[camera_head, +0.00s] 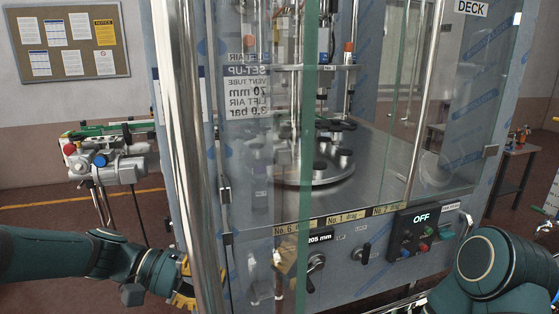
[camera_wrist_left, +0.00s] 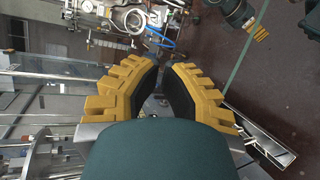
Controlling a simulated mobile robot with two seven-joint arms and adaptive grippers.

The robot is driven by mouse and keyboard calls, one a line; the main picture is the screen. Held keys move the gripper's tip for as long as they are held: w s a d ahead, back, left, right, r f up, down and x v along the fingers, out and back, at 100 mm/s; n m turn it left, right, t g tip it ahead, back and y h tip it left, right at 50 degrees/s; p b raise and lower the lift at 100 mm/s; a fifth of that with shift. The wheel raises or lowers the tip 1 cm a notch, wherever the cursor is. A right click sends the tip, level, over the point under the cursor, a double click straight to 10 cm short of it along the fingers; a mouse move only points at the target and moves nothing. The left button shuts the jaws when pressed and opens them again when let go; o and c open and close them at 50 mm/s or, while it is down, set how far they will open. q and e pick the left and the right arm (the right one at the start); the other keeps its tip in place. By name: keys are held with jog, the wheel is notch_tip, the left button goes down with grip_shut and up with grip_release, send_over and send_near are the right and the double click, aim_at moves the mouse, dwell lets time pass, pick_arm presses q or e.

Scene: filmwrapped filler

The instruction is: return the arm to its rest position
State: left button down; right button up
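My left arm comes in from the left in the head view. Its gripper (camera_head: 184,284) is at the front left corner of the glass-doored machine, partly hidden behind a shiny vertical post (camera_head: 190,150). In the left wrist view the left gripper (camera_wrist_left: 165,72) shows two yellow-backed fingers with black pads, standing apart with nothing between them. My right arm (camera_head: 490,265) is bent at the lower right of the head view, its gripper out of that frame. A teal arm end with yellow fingers, seemingly my right gripper (camera_wrist_left: 258,30), shows at the top right of the left wrist view.
The machine's control panel (camera_head: 422,228) reads OFF, close to my right arm. A glass door edge (camera_head: 305,150) stands upright in front. Equipment with knobs (camera_head: 105,165) stands at left, above my left arm. A side table (camera_head: 510,165) is at right.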

pick_arm(q)
jog(key=s+f+y, duration=0.2)
jog(key=f+y, duration=0.1)
jog(key=f, duration=1)
jog(key=s+d+f+t+y, duration=0.1)
jog(key=f+y, duration=0.3)
jog(key=f, duration=0.9)
jog(key=s+d+f+m+y, duration=0.1)
jog(key=s+f+y, duration=0.2)
jog(key=f, duration=1)
jog(key=shift+s+f+t+y, duration=0.15)
jog(key=shift+s+t+y, duration=0.15)
jog(key=shift+s, duration=0.3)
